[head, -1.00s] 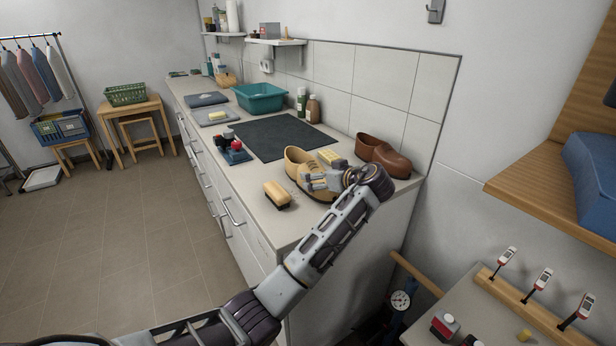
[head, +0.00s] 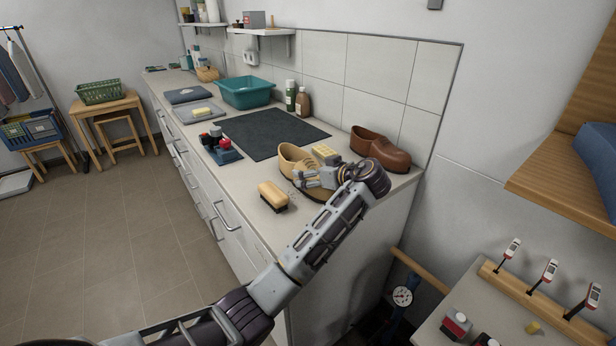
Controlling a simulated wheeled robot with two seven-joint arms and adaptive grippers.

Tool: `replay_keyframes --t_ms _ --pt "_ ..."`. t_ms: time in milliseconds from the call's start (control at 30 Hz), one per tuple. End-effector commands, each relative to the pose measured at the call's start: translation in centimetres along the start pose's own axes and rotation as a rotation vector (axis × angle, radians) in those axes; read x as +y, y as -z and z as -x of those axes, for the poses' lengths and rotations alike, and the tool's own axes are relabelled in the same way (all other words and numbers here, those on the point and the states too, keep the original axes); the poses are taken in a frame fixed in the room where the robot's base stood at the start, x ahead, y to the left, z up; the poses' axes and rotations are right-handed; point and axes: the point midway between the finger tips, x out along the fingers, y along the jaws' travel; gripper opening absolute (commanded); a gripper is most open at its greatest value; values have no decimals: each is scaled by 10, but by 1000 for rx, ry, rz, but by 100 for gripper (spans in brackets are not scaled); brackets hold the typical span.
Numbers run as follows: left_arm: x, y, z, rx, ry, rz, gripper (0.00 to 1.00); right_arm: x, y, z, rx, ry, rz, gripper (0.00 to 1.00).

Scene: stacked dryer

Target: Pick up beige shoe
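The beige shoe (head: 288,157) is on the counter near its front right end, with its heel end and opening toward the back left. My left gripper (head: 318,168) is at the shoe, its fingers over the middle and front part and hiding much of it. The fingers are apart, with part of the shoe seeming to lie between them. I cannot tell whether they press on it. No clear gap shows between the shoe and the counter. My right gripper is not in view.
A brush (head: 273,196) lies in front of the beige shoe. A dark mat (head: 268,133), a red-and-black item set (head: 220,148) and a teal basin (head: 247,92) lie further left.

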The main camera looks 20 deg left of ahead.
Motion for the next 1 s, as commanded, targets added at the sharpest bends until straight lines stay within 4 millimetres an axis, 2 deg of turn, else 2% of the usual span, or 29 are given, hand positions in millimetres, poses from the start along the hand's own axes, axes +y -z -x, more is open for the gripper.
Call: replay_keyframes --t_ms 267,700,1000 --pt "0 0 0 0 0 0 100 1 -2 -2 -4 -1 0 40" --pt "0 0 0 0 0 0 47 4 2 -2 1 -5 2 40" --pt "0 3 0 2 -1 2 47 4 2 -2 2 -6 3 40"
